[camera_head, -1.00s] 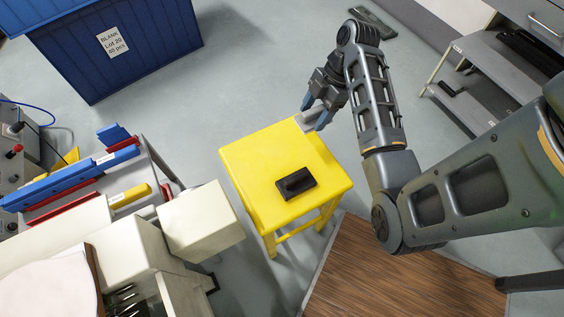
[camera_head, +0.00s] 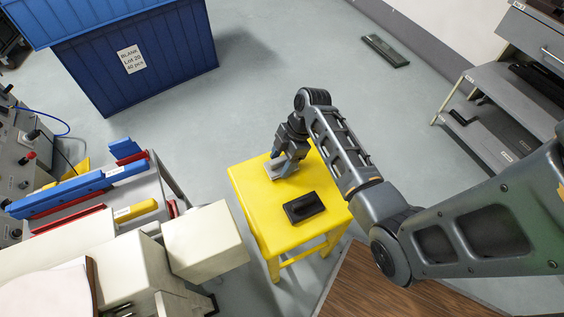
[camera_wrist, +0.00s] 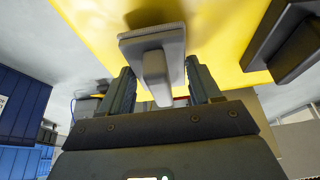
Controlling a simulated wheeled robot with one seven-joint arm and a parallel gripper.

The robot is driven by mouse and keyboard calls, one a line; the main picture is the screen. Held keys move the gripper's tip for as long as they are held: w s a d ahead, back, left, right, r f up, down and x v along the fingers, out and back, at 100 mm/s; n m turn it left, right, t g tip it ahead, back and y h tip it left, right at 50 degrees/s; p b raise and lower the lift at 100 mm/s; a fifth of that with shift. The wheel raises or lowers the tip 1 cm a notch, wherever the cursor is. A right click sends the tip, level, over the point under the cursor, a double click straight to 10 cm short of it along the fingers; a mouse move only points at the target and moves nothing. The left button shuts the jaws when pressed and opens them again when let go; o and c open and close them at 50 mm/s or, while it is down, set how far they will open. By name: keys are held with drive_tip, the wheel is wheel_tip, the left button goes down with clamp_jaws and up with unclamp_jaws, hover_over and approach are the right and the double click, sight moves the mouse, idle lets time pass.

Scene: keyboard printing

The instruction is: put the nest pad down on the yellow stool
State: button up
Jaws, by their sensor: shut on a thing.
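The nest pad is a grey plate with a raised grip; it shows in the head view (camera_head: 282,171) and the wrist view (camera_wrist: 136,45). My gripper (camera_head: 286,161) is shut on the pad's grip, with one finger on each side in the wrist view (camera_wrist: 158,72). The pad is over the far left part of the yellow stool's top (camera_head: 258,205), plate side towards the stool. It is very near the surface; I cannot tell whether it touches. The yellow top also fills much of the wrist view (camera_wrist: 225,30).
A black block with a raised grip (camera_head: 304,208) lies on the stool, nearer and to the right of the pad. A cream machine (camera_head: 205,240) stands close to the stool's left. A blue bin (camera_head: 140,60) is behind. Bare yellow top lies left of the black block.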

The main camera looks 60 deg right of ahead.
drive_tip(key=shift+f, duration=0.5)
drive_tip(key=o, duration=0.9)
drive_tip(key=shift+f, duration=0.1)
